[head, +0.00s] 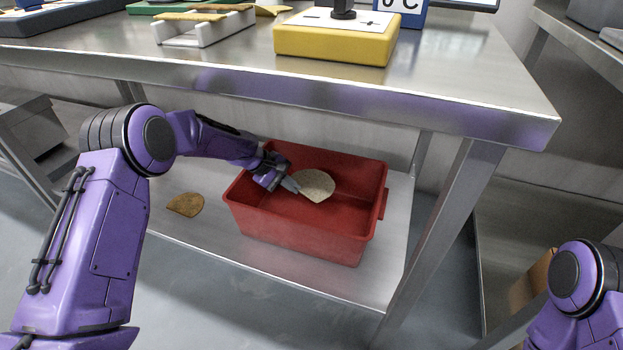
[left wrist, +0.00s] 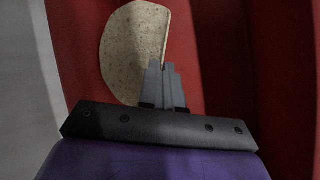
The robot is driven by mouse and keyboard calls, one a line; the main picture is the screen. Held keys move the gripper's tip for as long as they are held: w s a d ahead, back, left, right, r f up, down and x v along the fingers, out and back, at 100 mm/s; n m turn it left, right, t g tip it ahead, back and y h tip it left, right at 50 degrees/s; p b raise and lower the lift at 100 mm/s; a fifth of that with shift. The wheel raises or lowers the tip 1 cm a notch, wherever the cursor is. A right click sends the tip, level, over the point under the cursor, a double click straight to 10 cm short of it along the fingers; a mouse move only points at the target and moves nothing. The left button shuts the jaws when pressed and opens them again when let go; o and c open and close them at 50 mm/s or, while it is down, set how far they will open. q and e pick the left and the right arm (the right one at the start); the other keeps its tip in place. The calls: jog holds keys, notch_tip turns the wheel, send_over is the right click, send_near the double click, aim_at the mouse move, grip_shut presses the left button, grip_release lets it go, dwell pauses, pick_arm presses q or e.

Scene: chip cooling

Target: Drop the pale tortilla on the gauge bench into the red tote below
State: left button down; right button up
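The pale, speckled tortilla (head: 313,184) is inside the red tote (head: 300,243), above its floor. It also shows in the left wrist view (left wrist: 130,50) against the red wall. My left gripper (head: 291,185) reaches under the bench top into the tote. Its fingers (left wrist: 165,88) are close together and pinch the tortilla's edge. Whether the tortilla touches the tote floor is hard to tell. The gauge bench (head: 450,105) is the steel table above. My right gripper is out of view; only part of that arm shows at the lower right.
A browner tortilla (head: 185,204) lies on the lower shelf (head: 215,222), left of the tote. The bench's front edge and leg (head: 440,240) stand close by. A yellow gauge block (head: 335,38) and a white rack (head: 204,30) stand on top.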

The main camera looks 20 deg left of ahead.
pick_arm(q)
jog(key=b, duration=0.5)
send_over(295, 210)
jog(key=s+d, duration=0.2)
jog(key=s, duration=0.2)
notch_tip(295, 210, down, 10)
jog(key=shift+s+f, duration=0.1)
jog(key=shift+a+p, duration=0.1)
jog(key=shift+p, duration=0.25)
jog(key=shift+f, duration=0.45)
jog(key=c, duration=1.3)
grip_release()
jog(key=shift+c, duration=0.2)
